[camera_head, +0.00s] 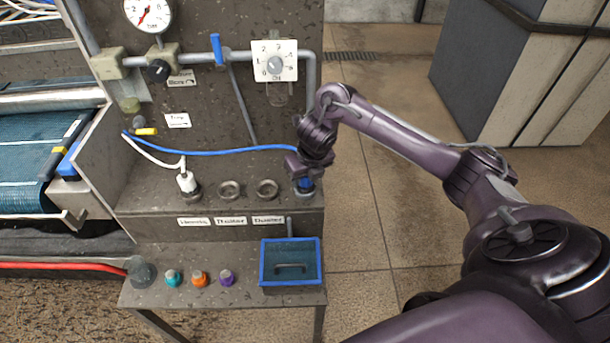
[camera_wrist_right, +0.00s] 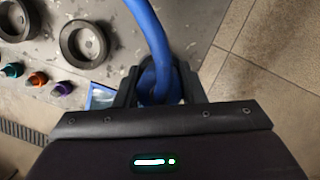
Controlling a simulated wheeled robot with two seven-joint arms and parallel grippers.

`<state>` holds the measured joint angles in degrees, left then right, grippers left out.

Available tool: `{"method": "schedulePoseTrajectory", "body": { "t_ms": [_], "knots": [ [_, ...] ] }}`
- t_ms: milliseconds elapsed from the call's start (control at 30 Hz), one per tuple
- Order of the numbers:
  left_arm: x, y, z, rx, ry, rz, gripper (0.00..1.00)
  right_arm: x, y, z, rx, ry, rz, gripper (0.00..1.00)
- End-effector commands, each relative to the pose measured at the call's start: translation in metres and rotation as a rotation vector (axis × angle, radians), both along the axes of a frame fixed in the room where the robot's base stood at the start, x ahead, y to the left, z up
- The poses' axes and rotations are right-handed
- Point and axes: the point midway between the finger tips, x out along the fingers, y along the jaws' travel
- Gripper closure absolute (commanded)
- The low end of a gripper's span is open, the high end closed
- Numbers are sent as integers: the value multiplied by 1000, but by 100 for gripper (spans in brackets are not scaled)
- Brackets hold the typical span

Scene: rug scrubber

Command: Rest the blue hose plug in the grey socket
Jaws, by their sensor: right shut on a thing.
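My right gripper (camera_head: 306,170) is shut on the blue hose plug (camera_head: 305,184) at the right end of the grey ledge. The plug points down at the rightmost grey socket (camera_head: 304,194), which is mostly hidden. I cannot tell whether the plug is seated in it or just above it. In the right wrist view the blue hose (camera_wrist_right: 148,35) runs down between the fingers of the gripper (camera_wrist_right: 158,88), which hide most of the plug. Two empty ring sockets (camera_head: 230,190) (camera_head: 266,189) lie to the left. My left gripper is not in view.
A white plug (camera_head: 186,182) stands at the leftmost socket. The blue hose (camera_head: 225,152) spans the panel front. A lower shelf holds teal (camera_head: 172,278), orange (camera_head: 199,278) and purple (camera_head: 226,277) caps and a blue-rimmed bin (camera_head: 291,283). Floor is clear at right.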

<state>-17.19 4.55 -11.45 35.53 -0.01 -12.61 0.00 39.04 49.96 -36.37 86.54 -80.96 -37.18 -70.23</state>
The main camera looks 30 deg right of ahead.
Motion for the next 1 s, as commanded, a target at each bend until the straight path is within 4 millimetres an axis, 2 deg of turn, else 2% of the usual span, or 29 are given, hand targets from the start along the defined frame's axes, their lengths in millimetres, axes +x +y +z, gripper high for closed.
{"method": "schedulePoseTrajectory", "body": {
  "t_ms": [167,200,400,633,733,867,1000],
  "knots": [
    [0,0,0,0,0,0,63,0,0,1,0,-1,0,91],
    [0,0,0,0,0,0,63,0,0,1,0,-1,0,62],
    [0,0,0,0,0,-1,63,0,0,0,0,-1,0,38],
    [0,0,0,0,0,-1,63,0,0,0,0,0,0,38],
    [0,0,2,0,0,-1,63,-1,0,6,-1,-2,1,38],
    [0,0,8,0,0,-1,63,-5,0,26,-2,-4,4,38],
    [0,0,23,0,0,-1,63,-12,0,53,-5,-5,2,38]
  ]
}}
